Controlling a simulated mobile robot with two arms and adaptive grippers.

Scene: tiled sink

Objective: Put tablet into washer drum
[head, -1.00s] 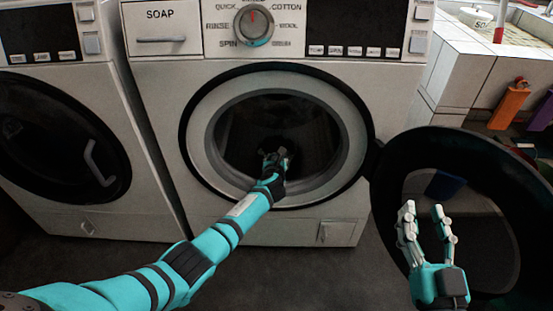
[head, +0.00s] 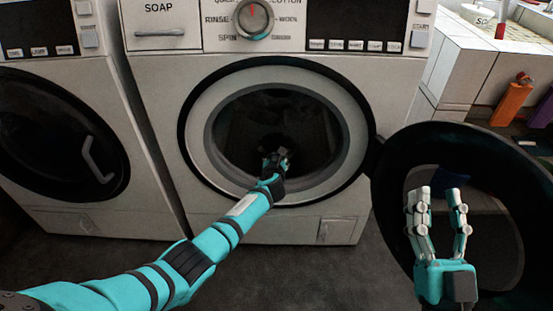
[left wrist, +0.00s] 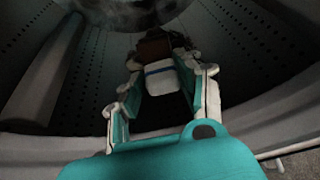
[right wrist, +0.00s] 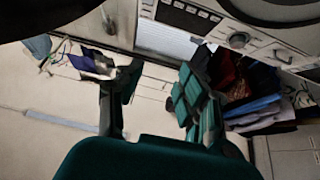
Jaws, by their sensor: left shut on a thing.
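The washer drum (head: 300,120) is dark behind the round opening of the middle machine, and its perforated wall shows in the left wrist view (left wrist: 245,50). My left gripper (head: 276,160) is at the lower middle of the opening. In the left wrist view, it is shut on the tablet (left wrist: 162,80), a small white block with a blue band, inside the drum. The tablet is too small and dark to make out in the head view. My right gripper (head: 437,195) is open and empty in front of the open door.
The round door (head: 385,200) stands open at the right. A second washer (head: 60,150) with its door shut is at the left. A tiled counter (head: 470,50) is at the back right, with an orange bottle (head: 512,102) and a purple one (head: 545,112) near it.

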